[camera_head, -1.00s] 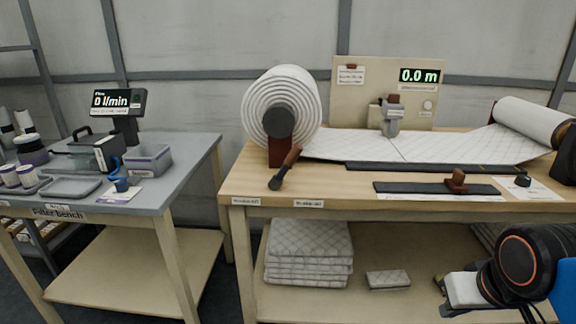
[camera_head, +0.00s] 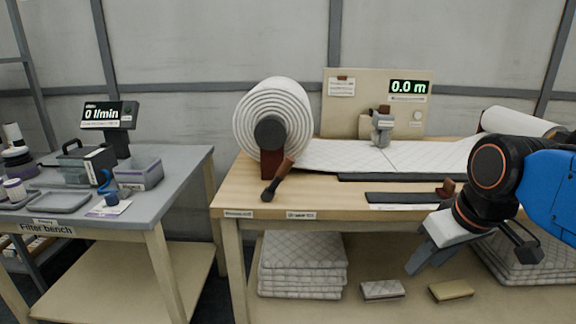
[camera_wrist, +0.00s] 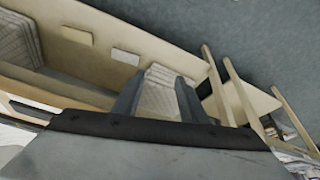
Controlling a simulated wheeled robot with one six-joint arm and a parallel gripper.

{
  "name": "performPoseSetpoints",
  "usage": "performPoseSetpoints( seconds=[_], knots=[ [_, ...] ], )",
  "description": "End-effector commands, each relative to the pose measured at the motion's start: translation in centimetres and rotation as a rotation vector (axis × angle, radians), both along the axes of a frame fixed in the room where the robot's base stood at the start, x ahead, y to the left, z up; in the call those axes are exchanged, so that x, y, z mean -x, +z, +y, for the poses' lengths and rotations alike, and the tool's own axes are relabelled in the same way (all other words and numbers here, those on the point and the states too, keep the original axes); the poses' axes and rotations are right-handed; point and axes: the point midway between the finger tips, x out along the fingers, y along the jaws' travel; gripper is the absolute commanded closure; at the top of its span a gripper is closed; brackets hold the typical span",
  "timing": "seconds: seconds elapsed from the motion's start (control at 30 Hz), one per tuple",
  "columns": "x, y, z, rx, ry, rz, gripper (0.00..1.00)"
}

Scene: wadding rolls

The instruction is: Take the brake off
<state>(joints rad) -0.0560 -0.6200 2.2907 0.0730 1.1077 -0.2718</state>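The white wadding roll (camera_head: 268,112) sits on a dark red stand (camera_head: 272,165) at the left of the wooden bench. A lever with a red-brown arm and black grip (camera_head: 277,180), likely the brake, slants down to the left at the stand's foot. My gripper (camera_head: 424,262) is in front of the bench at the right, below the top's edge, well to the right of the lever and apart from it. In the wrist view my gripper (camera_wrist: 158,97) has its two fingers spread with nothing held. The lever is not visible in the wrist view.
The wadding sheet (camera_head: 390,154) runs right across the bench top to a second roll (camera_head: 518,121). A display (camera_head: 408,87) reads 0.0 m. Folded pads (camera_head: 302,265) lie on the lower shelf. A grey filter bench (camera_head: 150,205) stands left, across a gap.

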Motion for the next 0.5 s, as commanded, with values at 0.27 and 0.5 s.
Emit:
performPoseSetpoints(
  seconds=[0.27,0.5],
  knots=[
    [-7.1,9.3,4.7,0.017,0.361,0.022,0.61],
    [-12.6,16.1,9.5,0.024,0.692,0.017,0.61]
  ],
)
